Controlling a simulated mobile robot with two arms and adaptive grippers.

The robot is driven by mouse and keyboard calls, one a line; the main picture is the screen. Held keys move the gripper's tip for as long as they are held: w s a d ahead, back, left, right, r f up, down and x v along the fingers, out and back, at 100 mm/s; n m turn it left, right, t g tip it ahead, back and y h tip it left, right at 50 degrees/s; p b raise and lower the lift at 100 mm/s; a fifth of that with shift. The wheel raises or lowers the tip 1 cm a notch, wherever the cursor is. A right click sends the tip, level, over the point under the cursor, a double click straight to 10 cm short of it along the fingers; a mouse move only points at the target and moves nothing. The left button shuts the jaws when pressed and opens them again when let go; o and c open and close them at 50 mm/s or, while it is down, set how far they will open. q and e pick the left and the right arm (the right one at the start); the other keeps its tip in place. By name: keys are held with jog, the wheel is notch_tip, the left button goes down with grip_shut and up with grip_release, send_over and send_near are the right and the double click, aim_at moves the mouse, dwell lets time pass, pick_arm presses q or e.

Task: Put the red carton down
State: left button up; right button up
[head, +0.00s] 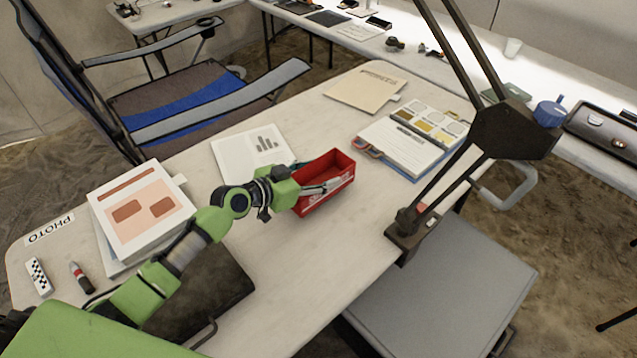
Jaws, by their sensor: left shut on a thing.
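The red carton (338,185) is an open-topped red box over the middle of the white table (340,248). My green left arm comes in from the lower left. Its left gripper (318,188) is shut on the red carton, at the carton's left side. The gripper covers part of the carton's near-left wall. I cannot tell whether the carton's base touches the table. My right gripper is not in view.
Left of the carton lies a white sheet (237,160); to its right is an open binder (402,146). A folder (365,88) lies behind. A lamp arm (440,195) rises at the right edge. Bare tabletop lies in front of the carton.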

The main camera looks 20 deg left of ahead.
aim_at(319, 182)
pick_arm(q)
jog(key=shift+f, duration=1.55)
jog(key=shift+f, duration=0.15)
jog(key=o, duration=1.1)
